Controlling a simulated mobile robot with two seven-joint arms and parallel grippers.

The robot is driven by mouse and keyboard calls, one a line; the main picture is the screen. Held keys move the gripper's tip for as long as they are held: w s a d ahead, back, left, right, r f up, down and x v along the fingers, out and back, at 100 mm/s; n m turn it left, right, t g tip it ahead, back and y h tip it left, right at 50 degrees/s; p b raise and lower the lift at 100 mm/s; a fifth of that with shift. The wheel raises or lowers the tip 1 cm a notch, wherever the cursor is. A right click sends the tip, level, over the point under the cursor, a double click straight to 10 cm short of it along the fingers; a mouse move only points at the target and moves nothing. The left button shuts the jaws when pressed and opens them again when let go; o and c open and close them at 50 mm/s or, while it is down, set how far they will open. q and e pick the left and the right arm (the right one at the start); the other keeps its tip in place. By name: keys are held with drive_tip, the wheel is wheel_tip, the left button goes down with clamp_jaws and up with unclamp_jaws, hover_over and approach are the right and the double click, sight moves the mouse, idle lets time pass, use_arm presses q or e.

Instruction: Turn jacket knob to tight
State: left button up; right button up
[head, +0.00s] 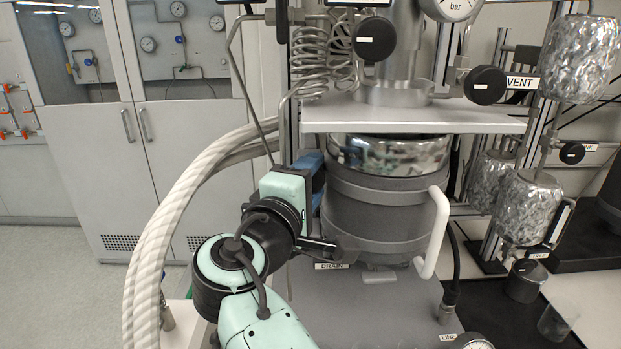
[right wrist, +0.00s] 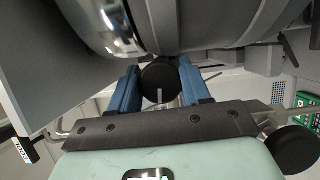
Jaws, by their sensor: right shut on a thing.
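My right gripper (head: 310,165) is at the left side of the grey reactor vessel (head: 375,210), below the white shelf. In the right wrist view its two blue fingers stand on either side of a round black knob (right wrist: 158,76), which I take to be the jacket knob. The gripper is shut on this knob. A short white mark on the knob's face runs up and down in that view. In the head view the knob is hidden behind the gripper. Its tight label cannot be read in either view. My left gripper is not in view.
The vessel has a white handle (head: 437,232) on its right. A steel coil (head: 320,55) and thick white hoses (head: 185,195) are close to my right arm. A black knob (head: 485,85) by the VENT label and foil-wrapped cylinders (head: 528,207) stand to the right.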

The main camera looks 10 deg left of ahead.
drive_tip(key=o, duration=1)
drive_tip(key=shift+o, duration=0.2)
drive_tip(key=shift+s, duration=0.1)
drive_tip(key=s+a+b, duration=0.2)
drive_tip(key=s+b, duration=0.1)
drive_tip(key=s, duration=1)
drive_tip(key=shift+a, duration=0.25)
